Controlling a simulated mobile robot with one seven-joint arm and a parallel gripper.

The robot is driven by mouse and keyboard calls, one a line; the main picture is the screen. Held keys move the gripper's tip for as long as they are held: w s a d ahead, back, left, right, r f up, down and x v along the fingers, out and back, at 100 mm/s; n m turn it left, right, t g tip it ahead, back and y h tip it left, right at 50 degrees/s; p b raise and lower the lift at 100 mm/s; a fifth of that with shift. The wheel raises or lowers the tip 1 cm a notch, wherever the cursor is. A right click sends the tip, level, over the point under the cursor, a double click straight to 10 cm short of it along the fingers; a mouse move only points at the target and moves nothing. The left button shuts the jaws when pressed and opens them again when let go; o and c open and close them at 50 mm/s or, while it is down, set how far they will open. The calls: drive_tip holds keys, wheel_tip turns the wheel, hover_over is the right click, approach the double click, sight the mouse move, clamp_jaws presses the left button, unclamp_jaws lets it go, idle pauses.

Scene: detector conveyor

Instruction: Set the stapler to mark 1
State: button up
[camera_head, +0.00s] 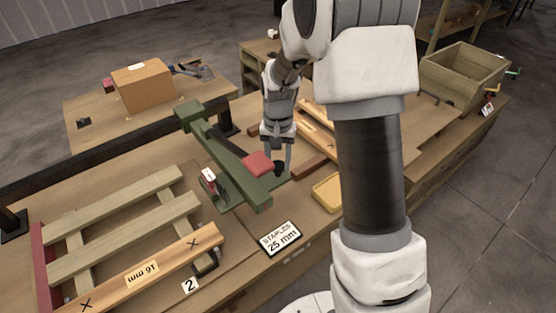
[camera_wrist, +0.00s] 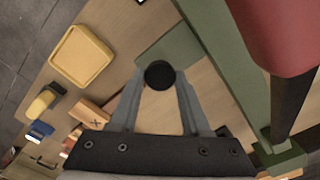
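The stapler is a long green bench tool (camera_head: 223,150) with a red-ended lever (camera_head: 257,163), lying diagonally on the bench. Its round black knob (camera_wrist: 160,74) sits on a green plate at the side of the body. My gripper (camera_wrist: 161,78) points down over the knob, its two fingers apart with the knob showing between their tips. I cannot tell whether the fingers touch it. In the head view my gripper (camera_head: 279,163) is just right of the red lever end. The red lever also fills the upper right of the wrist view (camera_wrist: 275,30). No mark 1 is readable on the stapler.
A yellow tray (camera_head: 328,194) lies right of the stapler. A "STAPLES 25 mm" card (camera_head: 281,238) lies in front. A wooden crate (camera_head: 463,75) stands at the far right. My arm hides part of the bench.

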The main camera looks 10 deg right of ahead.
clamp_jaws()
idle(1.0)
